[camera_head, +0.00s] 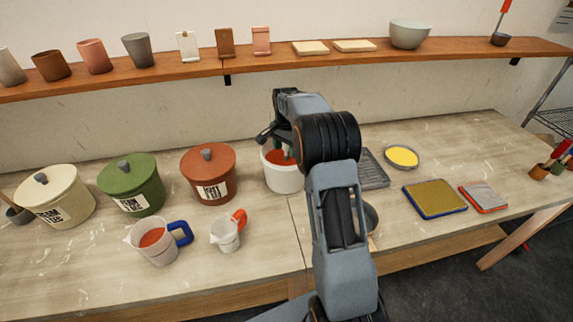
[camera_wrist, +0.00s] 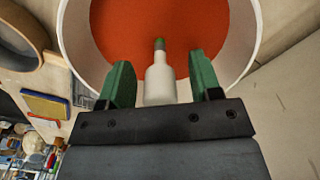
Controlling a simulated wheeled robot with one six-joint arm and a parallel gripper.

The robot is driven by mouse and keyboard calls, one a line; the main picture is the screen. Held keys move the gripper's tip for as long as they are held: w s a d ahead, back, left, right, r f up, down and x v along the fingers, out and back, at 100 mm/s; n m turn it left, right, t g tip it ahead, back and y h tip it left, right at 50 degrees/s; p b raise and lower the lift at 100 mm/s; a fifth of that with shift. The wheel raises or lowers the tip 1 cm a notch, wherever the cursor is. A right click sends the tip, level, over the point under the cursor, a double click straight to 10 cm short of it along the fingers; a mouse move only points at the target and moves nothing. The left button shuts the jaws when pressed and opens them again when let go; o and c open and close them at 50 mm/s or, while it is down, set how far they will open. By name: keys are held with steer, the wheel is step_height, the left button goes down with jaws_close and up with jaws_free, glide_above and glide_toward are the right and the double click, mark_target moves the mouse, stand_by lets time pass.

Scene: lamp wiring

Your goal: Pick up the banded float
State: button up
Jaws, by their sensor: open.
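A white, bottle-shaped thing with a narrow neck and green top, which looks like the banded float (camera_wrist: 160,84), shows in the wrist view against orange-red liquid (camera_wrist: 125,30). It stands between the two green fingers of my gripper (camera_wrist: 160,72), with a visible gap on each side. My gripper is open. Its lower part is hidden by the gripper body. In the head view, my gripper (camera_head: 278,150) is at the white bucket (camera_head: 283,180) holding the red liquid; the float cannot be made out there.
A brown-red lidded crock (camera_head: 208,172) stands left of the bucket, and a small jug with an orange handle (camera_head: 226,236) in front. A grey ribbed tray (camera_head: 373,172) lies to the right. A wooden shelf (camera_head: 280,58) runs along the wall behind.

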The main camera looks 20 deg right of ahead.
jaws_close()
stand_by(0.4)
steer(key=shift+r, duration=0.15)
step_height(320, 180, up, 18)
steer(key=p, duration=0.1)
stand_by(0.7)
steer(key=shift+d, duration=0.1)
stand_by(0.4)
